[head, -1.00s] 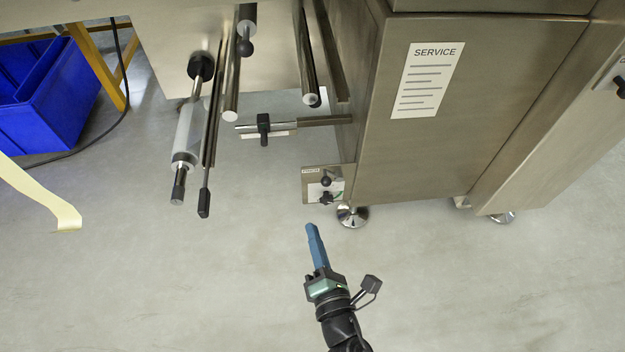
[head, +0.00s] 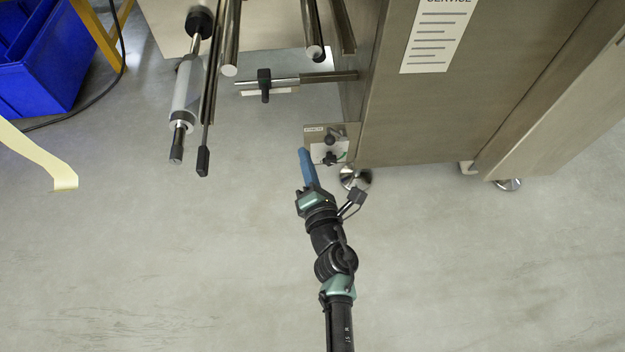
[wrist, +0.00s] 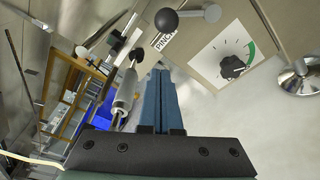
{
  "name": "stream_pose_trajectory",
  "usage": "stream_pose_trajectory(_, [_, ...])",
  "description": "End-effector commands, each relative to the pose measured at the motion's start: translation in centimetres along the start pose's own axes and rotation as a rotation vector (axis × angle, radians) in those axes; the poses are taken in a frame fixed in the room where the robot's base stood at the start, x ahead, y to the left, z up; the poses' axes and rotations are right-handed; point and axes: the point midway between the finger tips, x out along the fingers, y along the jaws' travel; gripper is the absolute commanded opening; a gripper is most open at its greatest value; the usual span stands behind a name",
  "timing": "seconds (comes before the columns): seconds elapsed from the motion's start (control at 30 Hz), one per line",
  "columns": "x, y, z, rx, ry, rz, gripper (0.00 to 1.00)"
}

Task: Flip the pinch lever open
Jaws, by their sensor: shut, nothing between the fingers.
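The pinch lever is a short metal rod with a black ball knob (wrist: 166,19) on a small metal plate (wrist: 270,25) labelled PINCH. In the head view the ball knob (head: 328,140) shows small on the plate (head: 313,139) at the cabinet's lower left corner. My gripper (head: 303,151) has its blue fingers shut together and empty, just left of the plate. In the wrist view the gripper (wrist: 160,72) points up, its tips below the ball knob in the picture. A gap shows between tips and knob; its depth is hard to tell.
A black dial knob (wrist: 232,67) on a white and green scale sits beside the lever. Left of the plate are a rod with a black clamp (head: 264,85) and a roller (head: 185,90). A chrome foot (head: 355,178) stands below the cabinet. The floor in front is clear.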

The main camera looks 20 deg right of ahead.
Motion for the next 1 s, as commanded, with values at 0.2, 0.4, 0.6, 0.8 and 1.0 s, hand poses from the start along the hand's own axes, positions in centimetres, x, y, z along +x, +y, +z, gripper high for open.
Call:
stream_pose_trajectory(0.2, [0.1,0.3,2.6,-0.001,-0.002,-0.002,0.0])
stream_pose_trajectory(0.4, [-0.3,0.1,3.7,0.0,-0.001,-0.001,0.0])
stream_pose_trajectory(0.6, [-0.4,0.0,3.8,0.0,0.0,-0.001,0.0])
stream_pose_trajectory(0.8, [-0.4,0.0,3.8,0.002,0.0,-0.001,0.0])
stream_pose_trajectory(1.0, [-0.4,0.2,4.0,0.037,0.0,0.006,0.0])
